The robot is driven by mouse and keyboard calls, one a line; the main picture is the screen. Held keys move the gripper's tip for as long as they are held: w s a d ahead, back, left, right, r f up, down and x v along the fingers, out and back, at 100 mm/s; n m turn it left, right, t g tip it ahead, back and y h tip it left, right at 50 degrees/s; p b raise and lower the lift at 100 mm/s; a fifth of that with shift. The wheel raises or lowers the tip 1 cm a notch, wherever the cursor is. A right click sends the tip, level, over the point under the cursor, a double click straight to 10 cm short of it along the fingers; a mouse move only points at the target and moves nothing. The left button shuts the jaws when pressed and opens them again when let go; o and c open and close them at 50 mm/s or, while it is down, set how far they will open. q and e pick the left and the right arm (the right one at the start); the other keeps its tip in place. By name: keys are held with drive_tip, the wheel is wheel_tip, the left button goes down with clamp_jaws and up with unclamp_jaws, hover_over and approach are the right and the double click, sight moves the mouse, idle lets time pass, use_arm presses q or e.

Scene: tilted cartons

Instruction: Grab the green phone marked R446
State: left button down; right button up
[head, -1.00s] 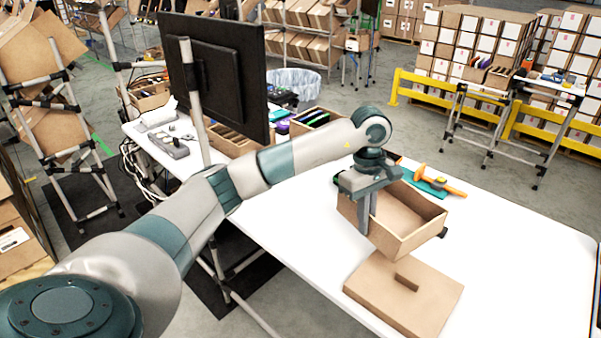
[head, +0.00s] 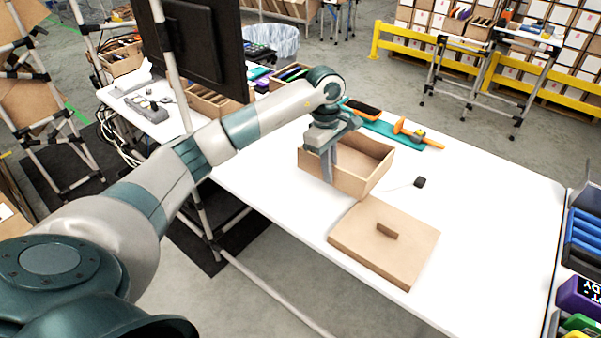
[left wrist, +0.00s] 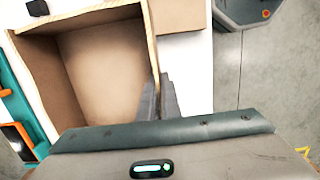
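No phone marked R446 can be made out. At the right edge of the head view, a green item (head: 580,323) is partly cut off by the frame, with no readable mark. My left gripper (head: 328,182) is at the near wall of an open cardboard box (head: 372,178) on the white table. In the left wrist view, its two fingers (left wrist: 159,97) stand close together on either side of the box wall (left wrist: 152,45), shut on it. The visible part of the box inside is bare. My right gripper is not in view.
A cardboard lid (head: 350,238) with a raised handle lies before the box. A small black object (head: 420,182) lies right of it. Behind are a teal mat (head: 433,142) and orange tool (head: 407,129). A purple item (head: 580,292) is at the right edge. The table's right middle is clear.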

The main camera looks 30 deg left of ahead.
use_arm(q)
drive_tip(key=a+f+p, duration=0.1)
drive_tip(key=a, duration=0.1)
drive_tip(key=a+f+p, duration=0.1)
drive_tip(key=a, duration=0.2)
drive_tip(key=a+f+p, duration=0.1)
drive_tip(key=a+f, duration=0.1)
drive_tip(key=shift+s+a, duration=0.15)
drive_tip(key=shift+s, duration=0.05)
drive_tip(key=shift+a+f, duration=0.35)
drive_tip(key=shift+f, duration=0.05)
drive_tip(key=shift+f+p, duration=0.3)
drive_tip(key=shift+p, duration=0.05)
wheel_tip(320, 180, down, 3)
drive_tip(key=shift+r+p, duration=0.1)
drive_tip(key=shift+p, duration=0.7)
drive_tip(key=shift+f, duration=0.25)
drive_tip(key=shift+f, duration=0.15)
